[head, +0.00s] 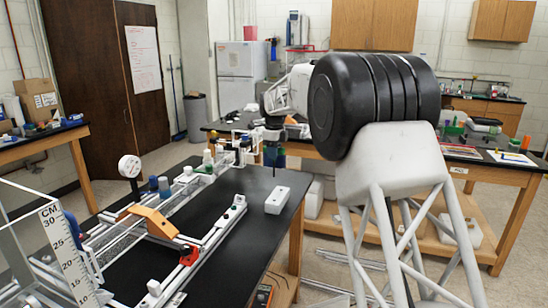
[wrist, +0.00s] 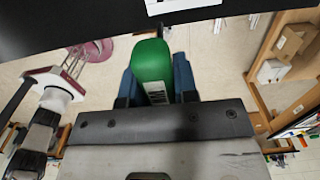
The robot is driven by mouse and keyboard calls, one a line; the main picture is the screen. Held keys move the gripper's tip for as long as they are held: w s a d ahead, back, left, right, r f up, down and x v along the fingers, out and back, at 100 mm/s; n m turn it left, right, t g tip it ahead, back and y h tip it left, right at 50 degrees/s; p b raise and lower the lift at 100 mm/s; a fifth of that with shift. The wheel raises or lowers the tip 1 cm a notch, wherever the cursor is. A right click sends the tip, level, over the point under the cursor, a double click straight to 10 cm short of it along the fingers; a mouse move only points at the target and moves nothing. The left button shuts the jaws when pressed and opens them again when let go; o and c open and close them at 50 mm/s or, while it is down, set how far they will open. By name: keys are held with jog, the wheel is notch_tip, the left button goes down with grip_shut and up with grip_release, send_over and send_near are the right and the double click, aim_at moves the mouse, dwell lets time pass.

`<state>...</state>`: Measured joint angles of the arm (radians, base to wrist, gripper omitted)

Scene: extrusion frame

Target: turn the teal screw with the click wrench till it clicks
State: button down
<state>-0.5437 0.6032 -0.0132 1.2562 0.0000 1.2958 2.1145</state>
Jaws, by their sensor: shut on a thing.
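My gripper (wrist: 155,82) is shut on a green, rounded piece (wrist: 151,60) with a barcode label, held between two blue fingers. In the head view my gripper (head: 272,146) is small and dark, over the far part of the black table, beside the extrusion frame. The white extrusion frame (head: 205,238) carries several coloured fittings. A blue-teal cap (head: 164,187) stands on its left part; I cannot tell whether it is the teal screw. I see no contact between the held piece and the frame.
A white block (head: 277,200) lies on the black table (head: 262,235) right of the frame; a white block also shows at the top of the wrist view (wrist: 180,6). An orange block (head: 153,221) and a red fitting (head: 188,256) sit on the frame. A round white gauge (head: 130,166) stands behind.

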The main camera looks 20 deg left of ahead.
jog(key=shift+r, duration=0.9)
jog(key=s+a+f+n, duration=0.5)
jog(key=s+a+n, duration=0.1)
jog(key=s+a, duration=0.5)
jog(key=shift+s+a+n, duration=0.25)
jog(key=shift+a+n, duration=0.05)
jog(key=shift+a, duration=0.2)
jog(key=shift+f, duration=2.8)
jog(key=shift+f, duration=0.7)
dwell(0.4)
jog(key=shift+m, duration=0.8)
